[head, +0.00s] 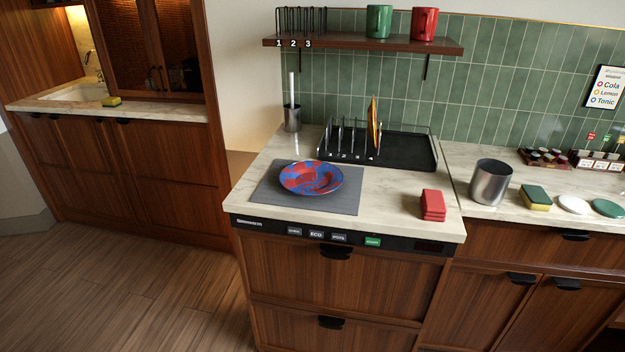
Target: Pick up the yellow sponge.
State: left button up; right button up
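Two sponges with yellow and green layers are in the head view. One small sponge (111,102) lies on the far left counter, at the front edge near the sink; it shows green on top and yellow on its side. The other sponge (536,198) lies on the right counter, between the metal cup and a white round item; its top is dark green and its lower layer yellow. Neither of my grippers is in view.
A grey mat (274,195) holds a red and blue plate (311,178). A red stack of cloths or blocks (433,205) lies near the counter's front edge. A metal cup (490,183), black dish rack (405,147) and wall shelf (350,47) stand around. The wooden floor (130,290) is clear at left.

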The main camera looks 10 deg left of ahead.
aim_at(111, 102)
jog(key=u, duration=1.5)
jog(key=i+j+u, duration=0.1)
jog(key=i, duration=0.1)
